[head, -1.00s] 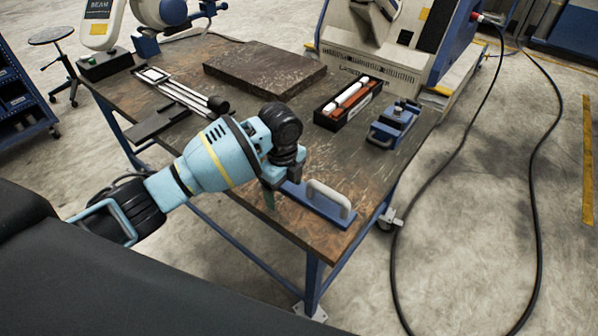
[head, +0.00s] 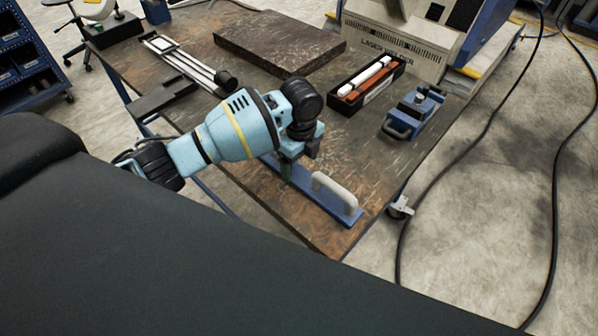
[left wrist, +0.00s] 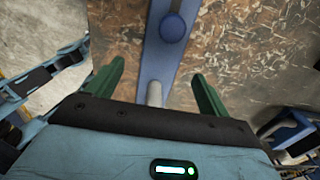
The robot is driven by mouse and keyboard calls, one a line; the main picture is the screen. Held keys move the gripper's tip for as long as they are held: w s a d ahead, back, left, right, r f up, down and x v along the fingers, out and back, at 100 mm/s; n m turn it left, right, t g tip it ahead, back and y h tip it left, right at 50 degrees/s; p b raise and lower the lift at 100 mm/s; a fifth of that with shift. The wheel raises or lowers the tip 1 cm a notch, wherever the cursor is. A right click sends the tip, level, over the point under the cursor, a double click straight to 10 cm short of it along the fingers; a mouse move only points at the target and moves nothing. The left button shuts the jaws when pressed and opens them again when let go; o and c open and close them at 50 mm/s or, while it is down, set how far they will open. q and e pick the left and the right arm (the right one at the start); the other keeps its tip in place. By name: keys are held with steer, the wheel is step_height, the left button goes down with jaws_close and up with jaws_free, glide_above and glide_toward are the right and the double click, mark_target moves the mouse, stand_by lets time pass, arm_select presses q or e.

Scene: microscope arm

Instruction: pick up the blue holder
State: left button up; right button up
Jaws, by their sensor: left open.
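The blue holder (head: 327,205) is a long flat blue bar with a pale upright handle, lying near the table's front edge. In the left wrist view the blue bar (left wrist: 157,65) runs up the middle, with a round blue knob (left wrist: 173,27) at its far part and a pale grey post (left wrist: 154,93) nearer. My left gripper (head: 292,168) is above the bar, left of the pale handle. Its green fingers (left wrist: 157,70) are open, one on each side of the bar in the left wrist view, with nothing gripped. The gripper hides part of the bar in the head view. My right gripper is not in view.
On the dark worn table (head: 345,140) a blue clamp-like device (head: 415,110) stands at the right, beside a black box (head: 365,85) with white and red-brown bars. A thick dark slab (head: 280,42) lies behind. Black cables (head: 455,165) hang at the right.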

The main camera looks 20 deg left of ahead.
mark_target(300, 175)
arm_select(q)
steer(key=shift+w+a+f, duration=0.15)
steer(key=shift+f, duration=2.4)
steer(key=c, duration=1.6)
steer(key=shift+r, duration=0.15)
steer(key=shift+c, duration=0.2)
